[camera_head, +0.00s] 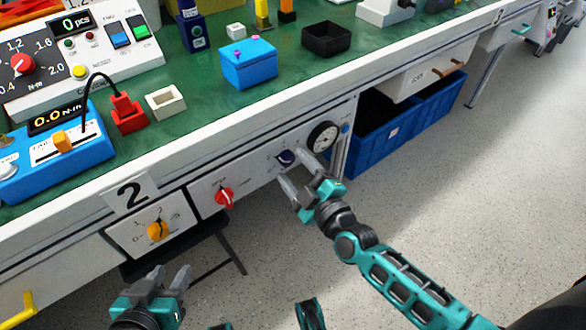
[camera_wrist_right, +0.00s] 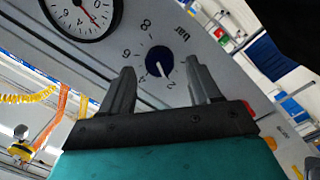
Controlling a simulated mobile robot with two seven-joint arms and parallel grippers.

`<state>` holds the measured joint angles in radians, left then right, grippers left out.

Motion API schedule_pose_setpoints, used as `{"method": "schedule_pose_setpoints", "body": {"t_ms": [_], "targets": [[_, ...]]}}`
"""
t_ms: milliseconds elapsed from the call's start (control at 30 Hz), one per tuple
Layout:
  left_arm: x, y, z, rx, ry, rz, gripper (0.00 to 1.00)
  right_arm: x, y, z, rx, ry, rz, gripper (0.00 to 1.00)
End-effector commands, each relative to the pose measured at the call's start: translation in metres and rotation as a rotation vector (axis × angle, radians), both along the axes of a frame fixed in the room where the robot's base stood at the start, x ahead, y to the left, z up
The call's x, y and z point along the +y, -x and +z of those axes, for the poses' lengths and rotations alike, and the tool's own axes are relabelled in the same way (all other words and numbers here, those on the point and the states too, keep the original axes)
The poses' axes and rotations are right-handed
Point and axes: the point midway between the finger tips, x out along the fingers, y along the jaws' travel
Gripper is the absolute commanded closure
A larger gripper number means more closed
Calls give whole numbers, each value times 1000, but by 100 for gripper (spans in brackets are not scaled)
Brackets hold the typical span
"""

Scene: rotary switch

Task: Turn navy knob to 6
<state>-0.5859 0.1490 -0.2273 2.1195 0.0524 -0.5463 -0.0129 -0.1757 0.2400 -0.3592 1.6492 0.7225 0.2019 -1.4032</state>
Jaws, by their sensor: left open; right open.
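The navy knob (camera_head: 286,157) is on the white front panel under the bench edge, left of a round gauge. In the right wrist view the navy knob (camera_wrist_right: 160,59) sits on a printed scale with 2, 4, 6 and 8. Its white pointer mark points between 4 and 2, nearer 2. My right gripper (camera_head: 294,170) is open in front of the knob. In the wrist view its two fingers (camera_wrist_right: 160,68) appear on either side of the knob; I cannot tell whether they touch it. My left gripper (camera_head: 170,272) is open and empty, low at the left.
A black-rimmed gauge (camera_head: 323,138) is right of the knob. A red knob (camera_head: 224,197) and an orange knob (camera_head: 157,230) are further left on the panels. Blue crates (camera_head: 380,140) stand under the bench to the right. The floor in front is open.

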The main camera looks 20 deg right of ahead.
Motion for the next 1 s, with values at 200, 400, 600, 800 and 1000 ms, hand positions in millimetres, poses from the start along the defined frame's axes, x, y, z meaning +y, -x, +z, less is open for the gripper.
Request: {"method": "schedule_pose_setpoints", "body": {"t_ms": [200,400,600,800,1000], "targets": [[-4,-4,5,-14,13,1,57,3,-13,0,2,-1,0,38],[-4,-4,5,-15,14,1,57,4,-13,0,2,-1,0,38],[-4,-4,4,-12,12,1,57,4,-13,0,2,-1,0,52],[-3,-4,3,-10,11,2,57,4,-13,0,2,-1,0,71],[-2,-4,2,-11,8,4,57,3,-13,0,1,-1,-1,90]]}}
